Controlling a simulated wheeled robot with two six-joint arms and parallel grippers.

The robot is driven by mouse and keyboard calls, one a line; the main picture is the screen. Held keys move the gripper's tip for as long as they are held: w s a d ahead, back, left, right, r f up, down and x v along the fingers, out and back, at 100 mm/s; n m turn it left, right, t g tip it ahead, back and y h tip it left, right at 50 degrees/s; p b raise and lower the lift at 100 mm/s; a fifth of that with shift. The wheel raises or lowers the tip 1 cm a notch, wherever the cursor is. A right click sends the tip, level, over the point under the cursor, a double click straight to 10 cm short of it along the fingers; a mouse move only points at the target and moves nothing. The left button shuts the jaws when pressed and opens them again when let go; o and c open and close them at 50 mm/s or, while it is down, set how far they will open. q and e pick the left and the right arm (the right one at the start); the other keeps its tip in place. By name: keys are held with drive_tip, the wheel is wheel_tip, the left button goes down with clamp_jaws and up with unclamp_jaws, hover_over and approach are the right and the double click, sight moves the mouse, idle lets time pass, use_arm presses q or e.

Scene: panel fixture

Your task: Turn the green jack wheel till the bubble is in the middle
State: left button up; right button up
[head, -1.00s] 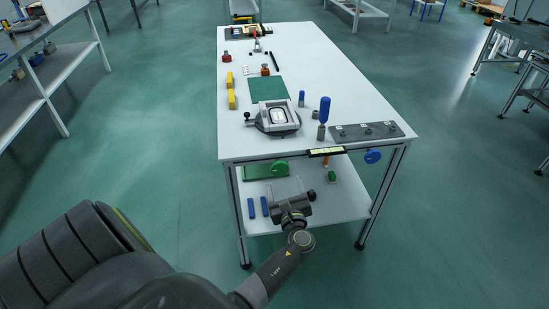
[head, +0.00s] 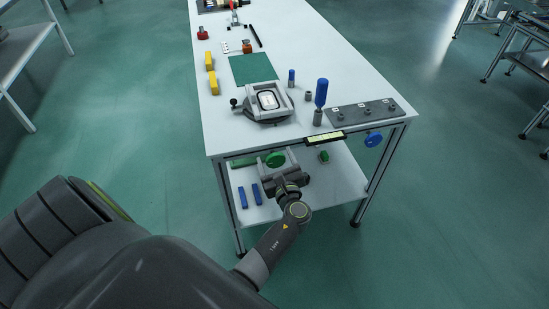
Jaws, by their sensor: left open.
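The green jack wheel (head: 275,159) is under the front edge of the white table (head: 240,140). My left gripper (head: 280,166) is open, its fingers pointing up and away at the wheel and overlapping its lower part in the head view. I cannot tell whether they touch it. A yellow-green level strip (head: 325,138) in a black frame is on the table's front edge, right of the wheel. The bubble is too small to make out. My right gripper is not in view.
A blue wheel (head: 374,139) sits under the front edge at right. A grey device (head: 268,102), blue-handled tool (head: 321,95) and grey panel (head: 362,112) are on top.

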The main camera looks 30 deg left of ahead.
use_arm(q)
drive_tip(key=c, duration=1)
drive_tip(key=shift+o, duration=0.2)
